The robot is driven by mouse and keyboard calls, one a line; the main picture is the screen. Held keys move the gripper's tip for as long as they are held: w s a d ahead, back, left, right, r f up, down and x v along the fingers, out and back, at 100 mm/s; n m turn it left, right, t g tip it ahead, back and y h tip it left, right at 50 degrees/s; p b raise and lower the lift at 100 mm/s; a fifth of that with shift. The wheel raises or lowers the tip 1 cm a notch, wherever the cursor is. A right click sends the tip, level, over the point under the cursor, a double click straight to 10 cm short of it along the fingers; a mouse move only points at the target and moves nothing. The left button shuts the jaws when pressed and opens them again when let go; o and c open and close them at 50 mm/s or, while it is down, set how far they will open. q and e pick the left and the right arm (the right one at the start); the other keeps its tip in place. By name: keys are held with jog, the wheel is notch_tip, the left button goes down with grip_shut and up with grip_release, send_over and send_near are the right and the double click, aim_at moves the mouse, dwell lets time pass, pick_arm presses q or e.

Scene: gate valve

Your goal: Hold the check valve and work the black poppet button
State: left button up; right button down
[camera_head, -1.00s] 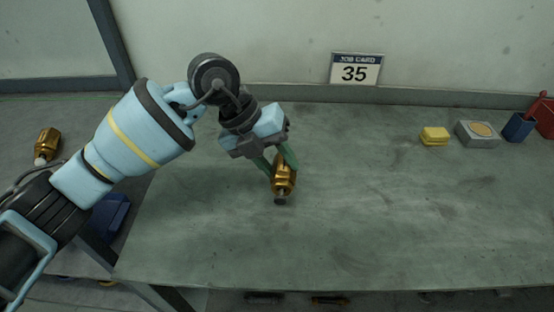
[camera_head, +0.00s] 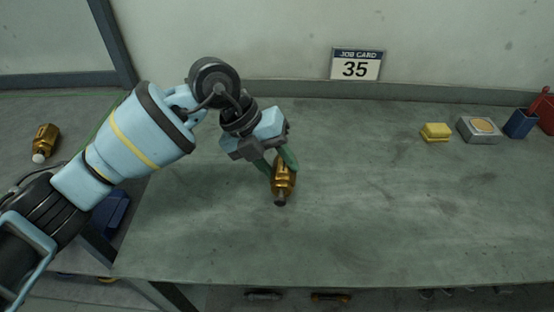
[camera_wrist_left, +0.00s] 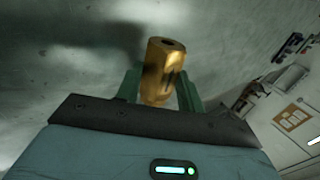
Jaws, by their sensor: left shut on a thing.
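A brass check valve (camera_head: 284,181) with a dark button end (camera_head: 280,201) is held over the bench top. My left gripper (camera_head: 279,163) is shut on it, with green fingers on either side of the brass body. The dark end points toward the front of the bench. In the left wrist view the check valve (camera_wrist_left: 163,70) stands between the green fingers (camera_wrist_left: 158,92), with a dark opening in the end that shows. I cannot tell whether the valve touches the bench. My right gripper is not in view.
Another brass valve with a white end (camera_head: 44,142) lies at the far left. A yellow sponge (camera_head: 435,132), a grey tin (camera_head: 479,130), a blue cup (camera_head: 520,124) and a red item (camera_head: 543,110) stand at the back right. A job card 35 (camera_head: 356,64) is behind. The bench's middle (camera_head: 380,210) is clear.

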aim_at(273, 170)
pick_arm(q)
jog(key=shift+f+b, duration=0.45)
jog(key=shift+f, duration=1.15)
dwell(0.4)
dwell(1.0)
